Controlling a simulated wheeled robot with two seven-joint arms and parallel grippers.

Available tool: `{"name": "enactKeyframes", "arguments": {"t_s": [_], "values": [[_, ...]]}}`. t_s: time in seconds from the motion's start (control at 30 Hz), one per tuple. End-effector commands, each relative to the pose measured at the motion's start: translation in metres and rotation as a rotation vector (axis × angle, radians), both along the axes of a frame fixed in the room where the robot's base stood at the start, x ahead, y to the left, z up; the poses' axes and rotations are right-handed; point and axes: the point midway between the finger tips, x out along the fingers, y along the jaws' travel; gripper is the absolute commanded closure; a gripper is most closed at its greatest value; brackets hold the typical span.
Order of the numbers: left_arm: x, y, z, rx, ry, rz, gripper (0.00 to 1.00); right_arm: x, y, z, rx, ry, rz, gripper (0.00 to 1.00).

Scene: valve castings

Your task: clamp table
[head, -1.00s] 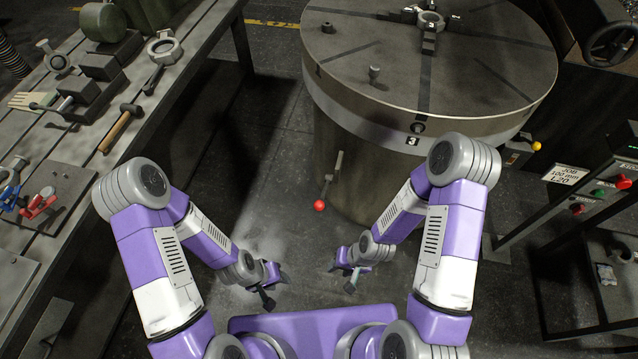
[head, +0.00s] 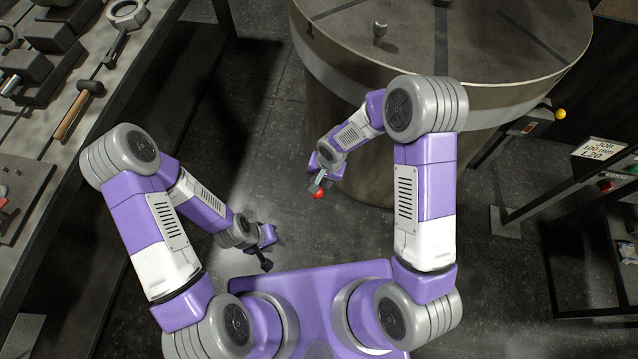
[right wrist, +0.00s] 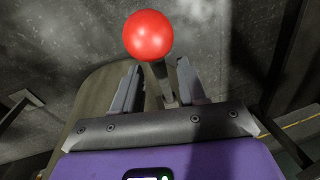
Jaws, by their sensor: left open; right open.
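The round table (head: 455,95) stands at the top right, with a small peg on its top. Its clamp lever ends in a red ball (head: 318,194); in the right wrist view the red ball (right wrist: 148,36) sits on a dark stem (right wrist: 162,84). My right gripper (head: 322,182) is open at the lever; in the right wrist view its fingers (right wrist: 160,85) stand on either side of the stem, apart from it as far as I can see. Most of the lever is hidden in the head view. My left gripper (head: 268,250) is open and empty above the floor.
A workbench with a hammer (head: 78,110), a ring-ended tool (head: 125,25) and dark blocks runs along the left. A sign (head: 599,150) and a stand are at the right. A yellow knob (head: 560,115) sticks out near the table rim. The floor between is clear.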

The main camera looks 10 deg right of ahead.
Motion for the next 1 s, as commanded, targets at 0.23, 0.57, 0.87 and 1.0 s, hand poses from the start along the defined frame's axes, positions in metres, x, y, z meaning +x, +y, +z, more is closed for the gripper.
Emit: {"name": "enactKeyframes", "arguments": {"t_s": [0.23, 0.57, 0.87, 1.0], "values": [[0.0, 0.0, -0.015, 0.0, 0.0, 0.0, 0.58, 0.002, 0.005, -0.036, 0.001, 0.001, -0.002, 0.58], [0.0, 0.0, -0.016, 0.0, 0.0, 0.0, 0.58, 0.003, 0.006, -0.041, 0.001, 0.0, -0.001, 0.58], [0.0, 0.0, -0.016, 0.0, 0.0, 0.0, 0.58, 0.003, 0.006, -0.041, 0.001, 0.0, -0.002, 0.96], [0.0, 0.0, -0.016, 0.0, 0.0, 0.0, 0.58, 0.003, 0.006, -0.041, 0.002, 0.0, -0.002, 1.0]]}}
